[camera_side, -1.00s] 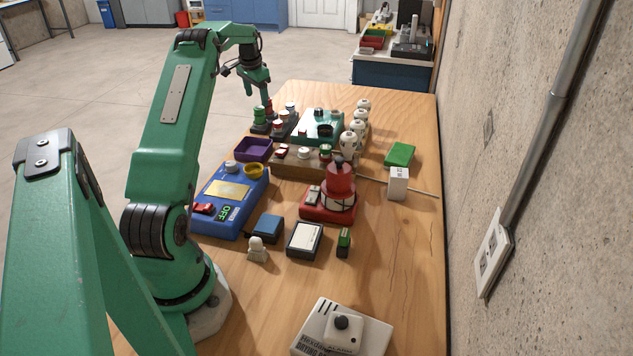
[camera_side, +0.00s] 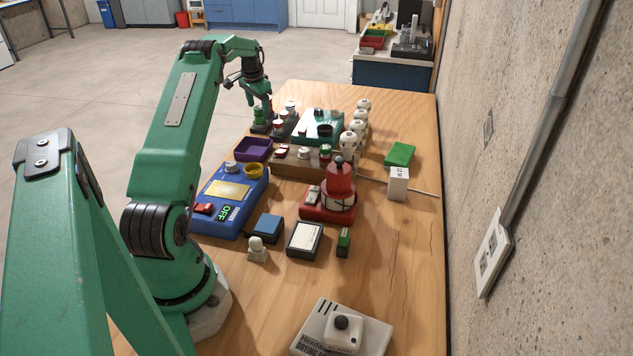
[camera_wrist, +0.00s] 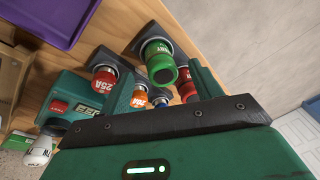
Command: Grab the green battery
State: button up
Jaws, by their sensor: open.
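The green battery (camera_wrist: 162,62) is a short cylinder with a white-lettered band and a dark ring on top. It stands in a dark holder at the far end of the table. In the side view the green battery (camera_side: 259,115) is partly hidden by my gripper (camera_side: 264,103). In the wrist view my gripper (camera_wrist: 162,75) is open, one finger on each side of the battery in the picture. Whether the fingers reach down around it or touch it, I cannot tell.
Close by are a red 25A cylinder (camera_wrist: 104,78), an orange one (camera_wrist: 139,97) and another red one (camera_wrist: 187,91). A purple tray (camera_side: 253,149) and a teal device (camera_side: 318,126) are near.

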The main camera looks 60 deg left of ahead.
aim_at(259, 108)
jog(key=shift+x, duration=1.7)
jog(key=c, duration=1.2)
